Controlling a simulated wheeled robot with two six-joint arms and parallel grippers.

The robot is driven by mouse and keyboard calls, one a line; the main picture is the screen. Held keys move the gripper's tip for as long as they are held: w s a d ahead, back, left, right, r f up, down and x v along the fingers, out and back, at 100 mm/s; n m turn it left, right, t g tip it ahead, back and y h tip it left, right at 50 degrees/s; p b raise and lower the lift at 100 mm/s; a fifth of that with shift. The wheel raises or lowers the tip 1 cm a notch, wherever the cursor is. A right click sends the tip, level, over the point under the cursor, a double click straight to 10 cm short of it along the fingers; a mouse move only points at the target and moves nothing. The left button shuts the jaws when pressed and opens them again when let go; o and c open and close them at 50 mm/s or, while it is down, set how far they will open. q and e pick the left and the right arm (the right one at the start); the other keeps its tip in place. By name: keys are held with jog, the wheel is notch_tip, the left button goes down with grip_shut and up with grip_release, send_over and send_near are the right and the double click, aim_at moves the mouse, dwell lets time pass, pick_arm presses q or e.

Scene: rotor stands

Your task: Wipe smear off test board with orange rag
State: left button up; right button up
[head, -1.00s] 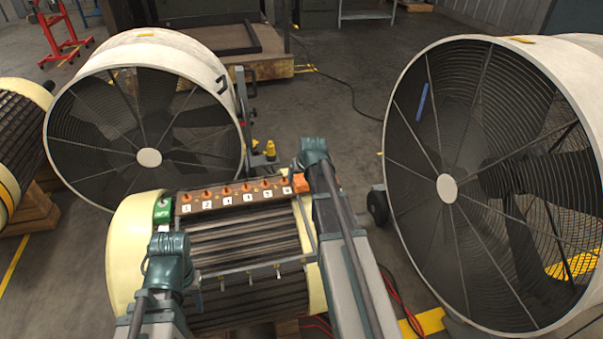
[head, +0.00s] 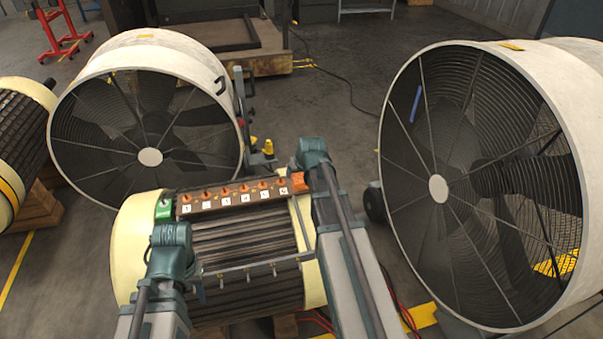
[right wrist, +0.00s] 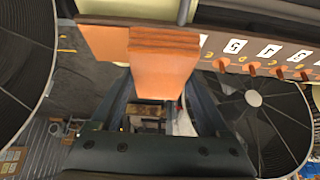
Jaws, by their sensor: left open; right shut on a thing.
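The test board (head: 235,201) is a dark brown strip with orange knobs and numbered white labels, lying across the top of a ribbed rotor (head: 245,235). The orange rag (head: 299,181) shows at the board's right end. In the right wrist view the rag (right wrist: 163,62) hangs folded between the jaws of my right gripper (right wrist: 160,85), beside the numbered labels. My right gripper (head: 311,160) is shut on it. I cannot tell whether the rag touches the board. My left gripper (head: 172,232) is open and empty near the rotor's left end; its fingertips are mostly hidden. I cannot make out a smear.
A green box (head: 164,208) sits by the board's left end. A thin rail (head: 250,267) with small pegs crosses the rotor's near side. Large drum fans stand at back left (head: 150,157) and right (head: 438,188).

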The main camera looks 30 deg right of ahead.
jog(key=shift+r+p, duration=0.9)
jog(key=shift+r, duration=0.3)
